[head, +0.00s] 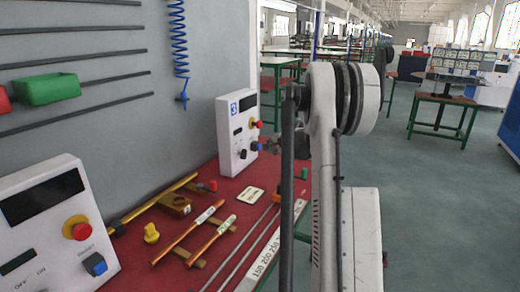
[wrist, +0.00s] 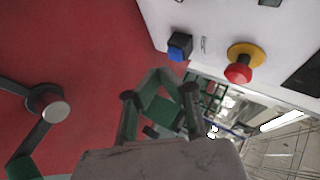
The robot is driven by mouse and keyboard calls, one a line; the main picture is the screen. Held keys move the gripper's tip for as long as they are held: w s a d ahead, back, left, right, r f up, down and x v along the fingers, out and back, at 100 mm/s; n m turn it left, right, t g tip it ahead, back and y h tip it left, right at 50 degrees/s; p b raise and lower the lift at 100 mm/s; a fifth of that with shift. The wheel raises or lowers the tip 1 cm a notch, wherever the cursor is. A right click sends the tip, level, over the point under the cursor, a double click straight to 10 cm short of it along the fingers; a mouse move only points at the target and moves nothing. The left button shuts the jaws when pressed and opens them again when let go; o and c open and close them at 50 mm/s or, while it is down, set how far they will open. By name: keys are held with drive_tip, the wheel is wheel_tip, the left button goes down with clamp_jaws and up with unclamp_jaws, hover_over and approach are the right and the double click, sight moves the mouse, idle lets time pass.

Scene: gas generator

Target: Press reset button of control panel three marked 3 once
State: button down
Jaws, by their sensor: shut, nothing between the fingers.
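Control panel three (head: 237,135), a white box with a blue "3" mark and a dark display, stands at the back of the red bench. A red knob on a yellow ring (head: 257,124) and a blue button (head: 255,146) are on its face. In the wrist view the blue button on a black base (wrist: 178,48) and the red knob (wrist: 239,70) show on the white face; small lettering beside the blue button is unreadable. My gripper (wrist: 163,74) is shut and empty. Its tips appear just below the blue button; contact cannot be told. In the head view my arm largely hides the gripper.
Another white panel (head: 45,225) with similar controls stands at the near left. Copper rods (head: 190,232), a yellow knob (head: 151,233) and a ruler (head: 262,262) lie on the red bench (head: 232,195). A blue coiled cord (head: 180,45) hangs on the grey wall.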

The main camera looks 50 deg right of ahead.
sight(259, 147)
drive_tip(key=shift+m+h, duration=0.4)
drive_tip(key=shift+m, duration=0.5)
drive_tip(key=d+f, duration=0.1)
drive_tip(key=d, duration=0.1)
drive_tip(key=s+d+f, duration=0.1)
drive_tip(key=d, duration=0.2)
drive_tip(key=s+d+f, duration=0.1)
drive_tip(key=d+f, duration=0.1)
drive_tip(key=shift+d, duration=0.2)
drive_tip(key=w, duration=0.2)
drive_tip(key=w+a+p, duration=0.1)
drive_tip(key=w, duration=0.1)
drive_tip(key=w+a, duration=0.1)
drive_tip(key=w, duration=0.2)
drive_tip(key=shift+w+a, duration=0.2)
drive_tip(key=shift+w, duration=0.5)
drive_tip(key=shift+w, duration=0.2)
drive_tip(key=shift+w+a, duration=0.1)
drive_tip(key=shift+w, duration=0.15)
